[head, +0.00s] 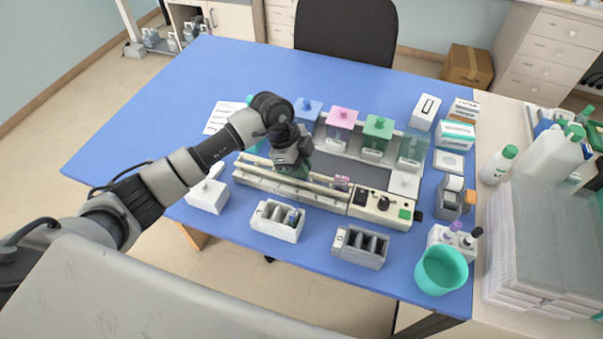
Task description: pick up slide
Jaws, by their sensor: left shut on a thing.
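My left gripper (292,172) reaches down over the staining unit (262,183), above the left part of its pale rails. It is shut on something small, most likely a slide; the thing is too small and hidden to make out. A pinkish slide or slides (342,182) show at the right part of the rails. A white slide rack (275,229) in front holds something dark blue, perhaps a slide. A grey slotted rack (360,247) stands to its right. My right gripper is out of view.
Blue (307,109), pink (341,122) and green (377,134) lidded jars stand behind the unit. A white box (207,197) is left, a teal cup (440,269) at the front right. The blue table (180,90) is clear at the back left.

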